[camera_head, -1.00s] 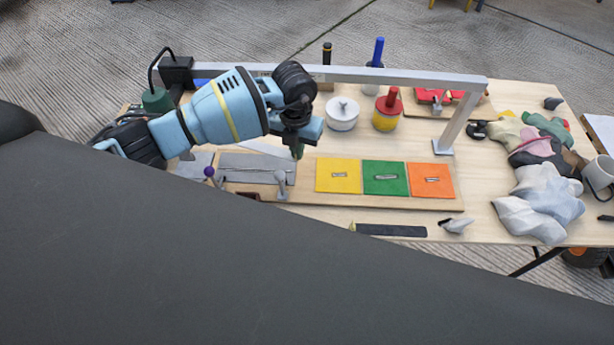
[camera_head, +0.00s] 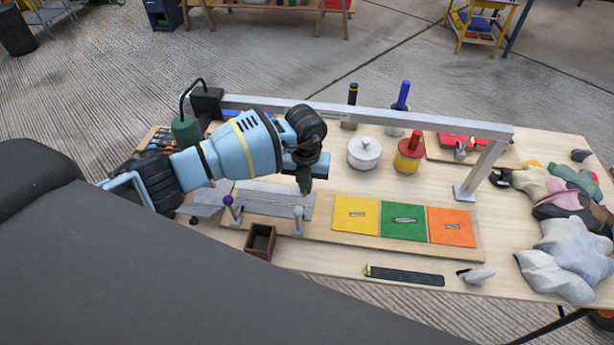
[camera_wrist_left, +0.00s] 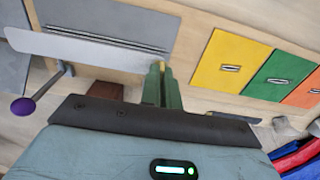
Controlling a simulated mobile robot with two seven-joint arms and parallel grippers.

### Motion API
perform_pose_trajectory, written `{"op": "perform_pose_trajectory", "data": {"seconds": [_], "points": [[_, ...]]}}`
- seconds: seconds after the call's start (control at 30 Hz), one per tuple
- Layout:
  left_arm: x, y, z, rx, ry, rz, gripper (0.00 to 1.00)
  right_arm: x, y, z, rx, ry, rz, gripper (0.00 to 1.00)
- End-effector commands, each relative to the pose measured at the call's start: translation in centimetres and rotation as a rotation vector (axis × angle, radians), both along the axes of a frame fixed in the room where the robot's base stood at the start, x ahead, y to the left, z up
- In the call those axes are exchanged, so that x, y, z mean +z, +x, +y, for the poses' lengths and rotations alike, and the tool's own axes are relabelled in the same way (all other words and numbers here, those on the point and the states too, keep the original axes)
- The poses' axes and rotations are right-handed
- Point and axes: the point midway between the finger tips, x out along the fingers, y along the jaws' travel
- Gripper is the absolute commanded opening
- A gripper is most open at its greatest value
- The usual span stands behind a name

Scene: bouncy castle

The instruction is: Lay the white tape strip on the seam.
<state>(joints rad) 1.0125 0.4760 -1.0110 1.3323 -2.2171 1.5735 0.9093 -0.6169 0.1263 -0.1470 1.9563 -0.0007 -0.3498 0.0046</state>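The white tape strip (camera_wrist_left: 80,50) is a long pale band in the left wrist view. Its right end meets the fingertips of my left gripper (camera_wrist_left: 160,75), which look shut on it. The strip stretches left from the fingers, above the front part of a grey panel (camera_wrist_left: 110,20). The dark seam (camera_wrist_left: 105,38) runs across this panel just beyond the strip, roughly parallel to it. In the head view my left gripper (camera_head: 304,188) is over the right end of the grey panel (camera_head: 265,198); the strip is hard to make out there. My right gripper is out of view.
Yellow (camera_head: 356,215), green (camera_head: 403,220) and orange (camera_head: 451,226) squares lie right of the panel. A purple-knobbed lever (camera_head: 229,202) and a grey post (camera_head: 298,216) stand at its front. A metal bar (camera_head: 370,116) spans the table behind; a brown box (camera_head: 261,240) sits in front.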

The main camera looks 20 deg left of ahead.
Motion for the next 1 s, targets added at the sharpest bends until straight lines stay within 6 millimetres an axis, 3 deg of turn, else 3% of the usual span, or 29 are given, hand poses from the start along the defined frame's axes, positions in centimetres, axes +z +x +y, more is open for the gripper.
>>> {"op": "perform_pose_trajectory", "data": {"seconds": [0.03,0.1,0.5,1.0], "points": [[-1.4,-0.2,0.0,0.0,0.0,0.011,0.0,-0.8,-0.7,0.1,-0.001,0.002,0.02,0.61],[-2.1,-0.3,0.0,0.0,0.0,0.011,0.0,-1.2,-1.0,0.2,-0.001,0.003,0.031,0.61],[-5.1,-0.1,0.0,0.0,0.002,0.007,0.0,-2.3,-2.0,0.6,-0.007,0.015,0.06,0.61],[-5.6,-0.1,0.0,0.0,0.001,0.002,0.0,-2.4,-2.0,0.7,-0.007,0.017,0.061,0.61]]}}
